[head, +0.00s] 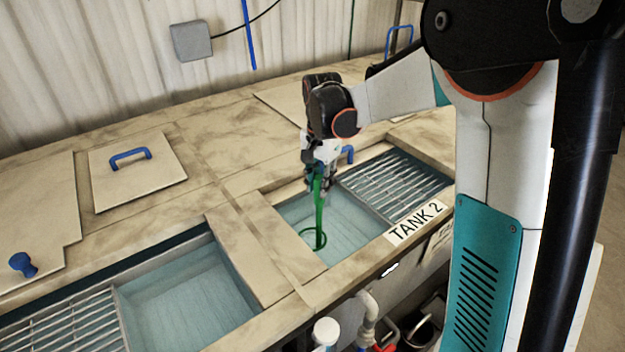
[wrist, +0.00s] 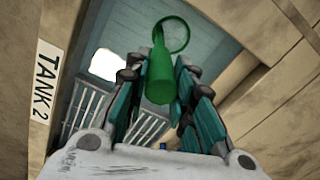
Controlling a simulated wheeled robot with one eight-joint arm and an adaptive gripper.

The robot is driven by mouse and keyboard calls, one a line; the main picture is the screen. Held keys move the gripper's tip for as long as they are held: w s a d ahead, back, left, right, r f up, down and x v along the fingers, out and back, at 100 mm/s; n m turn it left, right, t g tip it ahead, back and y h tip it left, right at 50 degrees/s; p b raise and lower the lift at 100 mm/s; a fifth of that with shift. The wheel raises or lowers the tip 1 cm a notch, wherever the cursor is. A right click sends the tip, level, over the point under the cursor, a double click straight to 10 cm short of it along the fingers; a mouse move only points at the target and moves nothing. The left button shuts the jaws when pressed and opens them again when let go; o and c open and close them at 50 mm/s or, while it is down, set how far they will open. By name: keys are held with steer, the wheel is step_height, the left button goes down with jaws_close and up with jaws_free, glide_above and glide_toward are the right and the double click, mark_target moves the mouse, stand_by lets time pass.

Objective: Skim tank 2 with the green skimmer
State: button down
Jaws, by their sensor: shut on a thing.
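The green skimmer (head: 319,212) has an upright handle and a ring at its lower end. My gripper (head: 319,178) is shut on the top of its handle, above tank 2 (head: 352,236). The ring sits low in the open left part of the tank; I cannot tell for certain how deep it is in the water. In the wrist view the skimmer (wrist: 161,75) stands between my gripper's fingers (wrist: 160,88), its ring pointing away from me. The "TANK 2" label (head: 416,221) is on the front rim, and it also shows in the wrist view (wrist: 45,82).
A metal grate (head: 398,185) covers the right part of tank 2. Another open tank (head: 190,297) with water and a grate (head: 65,325) lies to the left. A lid with a blue handle (head: 130,158) and a blue knob (head: 22,264) are on the counter. Pipes (head: 368,315) stand below.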

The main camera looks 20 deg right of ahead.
steer(key=shift+w+d, duration=0.8)
steer(key=shift+d, duration=6)
steer(key=s+a, duration=1.1)
steer(key=a, duration=0.1)
steer(key=shift+a+b, duration=0.15)
steer(key=shift+b, duration=0.25)
step_height(320, 180, up, 15)
steer(key=p, duration=1)
